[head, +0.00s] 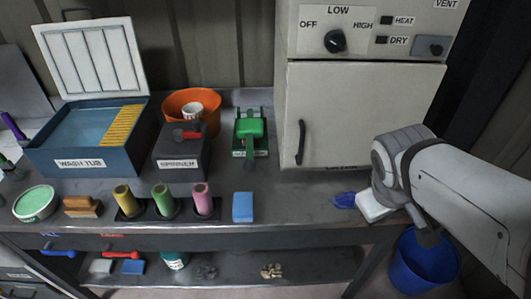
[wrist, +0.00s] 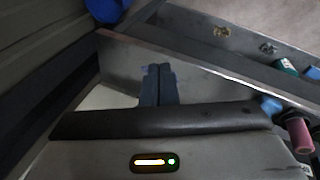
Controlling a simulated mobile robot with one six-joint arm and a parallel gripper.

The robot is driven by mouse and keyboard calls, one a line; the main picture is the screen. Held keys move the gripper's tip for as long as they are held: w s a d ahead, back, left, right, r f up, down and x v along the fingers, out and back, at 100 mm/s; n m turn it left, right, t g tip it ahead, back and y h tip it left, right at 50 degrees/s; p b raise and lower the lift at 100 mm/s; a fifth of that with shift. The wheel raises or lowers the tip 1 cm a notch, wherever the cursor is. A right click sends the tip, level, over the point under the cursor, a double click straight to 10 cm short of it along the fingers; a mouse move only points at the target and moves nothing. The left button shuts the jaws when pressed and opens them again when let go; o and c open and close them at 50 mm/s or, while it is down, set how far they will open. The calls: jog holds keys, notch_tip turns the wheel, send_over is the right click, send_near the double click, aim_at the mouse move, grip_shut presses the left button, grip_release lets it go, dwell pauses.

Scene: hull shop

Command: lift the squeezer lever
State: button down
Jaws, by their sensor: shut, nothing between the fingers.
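A green squeezer (head: 250,128) stands on the bench in the head view, between the orange bowl and the white cabinet. In the head view my arm hangs at the right, well away from the squeezer, and the fingertips are hard to make out. The squeezer is not in the wrist view.
The spinner box (head: 182,160) and orange bowl (head: 178,99) stand left of the squeezer. The white cabinet (head: 362,115) rises on its right. Colored rolls (head: 163,200) and a blue block (head: 243,206) line the front. A blue bucket (head: 425,265) is below at right.

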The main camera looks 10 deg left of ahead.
jog(key=w+a+f+n+t+h+b, duration=0.3)
jog(key=w+a+f+n+t+b, duration=0.45)
jog(key=n, duration=1.15)
jog(key=w+a+f+n+t+y, duration=0.1)
jog(key=a+n+y, duration=0.1)
jog(key=a+n, duration=0.4)
jog(key=a+f+n+y+b, duration=0.1)
jog(key=a+f+n+y, duration=0.1)
jog(key=a+n, duration=0.3)
jog(key=w+a+f+n+t+y+b, duration=0.1)
jog(key=a+f+n+y, duration=0.1)
jog(key=a+n, duration=0.4)
jog(key=shift+w+a+f+n+t, duration=0.15)
jog(key=shift+w+a+t, duration=0.05)
jog(key=shift+a, duration=1)
jog(key=shift+w+a+f+n+t, duration=0.1)
jog(key=shift+w+a+n+t, duration=0.05)
jog(key=shift+a, duration=1.05)
jog(key=shift+w+d, duration=0.1)
jog(key=shift+w, duration=0.1)
jog(key=x, duration=0.9)
jog(key=shift+w+f+b, duration=0.2)
jog(key=shift+w+b, duration=0.1)
jog(key=shift+b, duration=0.05)
